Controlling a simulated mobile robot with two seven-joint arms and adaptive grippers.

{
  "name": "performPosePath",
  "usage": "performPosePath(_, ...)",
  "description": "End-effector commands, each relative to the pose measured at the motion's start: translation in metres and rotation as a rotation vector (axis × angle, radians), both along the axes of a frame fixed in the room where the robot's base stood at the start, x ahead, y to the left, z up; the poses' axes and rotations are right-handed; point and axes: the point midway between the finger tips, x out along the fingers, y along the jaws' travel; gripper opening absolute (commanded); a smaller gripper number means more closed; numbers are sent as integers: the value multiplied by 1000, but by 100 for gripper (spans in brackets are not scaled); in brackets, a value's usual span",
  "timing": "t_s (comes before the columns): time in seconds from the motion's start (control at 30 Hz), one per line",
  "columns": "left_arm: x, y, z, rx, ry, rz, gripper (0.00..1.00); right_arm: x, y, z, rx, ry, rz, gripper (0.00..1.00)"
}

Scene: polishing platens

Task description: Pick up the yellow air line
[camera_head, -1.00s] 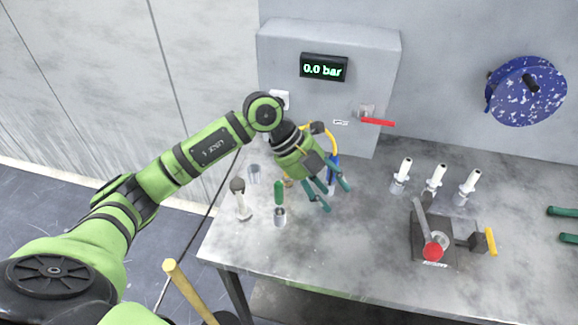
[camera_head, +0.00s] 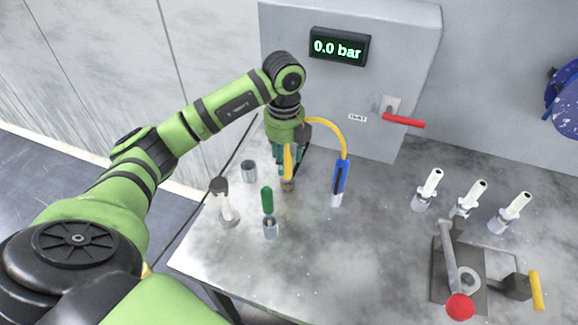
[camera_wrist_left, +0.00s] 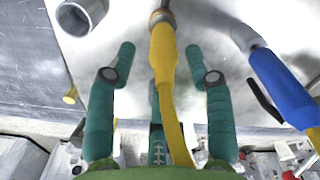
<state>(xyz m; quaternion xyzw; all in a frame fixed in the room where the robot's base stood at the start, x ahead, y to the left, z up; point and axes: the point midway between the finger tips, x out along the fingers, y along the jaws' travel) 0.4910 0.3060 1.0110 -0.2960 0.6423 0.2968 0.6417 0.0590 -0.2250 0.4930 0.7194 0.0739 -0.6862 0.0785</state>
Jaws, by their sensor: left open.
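The yellow air line (camera_head: 331,125) arcs out from behind my left gripper to the top of an upright blue tool (camera_head: 340,183). Its yellow grip (camera_head: 288,160) stands upright between my left gripper's fingers, its lower end at a small holder (camera_head: 288,185) on the bench. My left gripper (camera_head: 287,168) points down and is open around the grip. In the left wrist view, the yellow grip (camera_wrist_left: 163,55) with a metal tip lies between the open teal fingers (camera_wrist_left: 160,72), with gaps on both sides. The blue tool (camera_wrist_left: 283,88) is right of them. My right gripper is out of view.
A metal cup (camera_head: 249,171), a white-handled tool (camera_head: 225,203) and a green-handled piece in a cup (camera_head: 268,200) stand left of the holder. A grey box with a red lever (camera_head: 404,121) is behind. Several white-tipped pieces and a clamp (camera_head: 460,270) stand right.

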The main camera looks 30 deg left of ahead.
Motion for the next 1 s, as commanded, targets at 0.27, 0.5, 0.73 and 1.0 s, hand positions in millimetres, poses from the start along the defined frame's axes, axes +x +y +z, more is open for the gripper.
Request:
performPosePath(0.27,9,0,-37,-1,5,-1,53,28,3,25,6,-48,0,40)
performPosePath(0.5,9,0,-50,-1,-1,-2,53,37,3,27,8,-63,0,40)
performPosePath(0.73,9,0,-50,0,-1,-2,9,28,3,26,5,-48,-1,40)
performPosePath(1.0,10,1,-49,0,-1,-1,0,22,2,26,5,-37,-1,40)
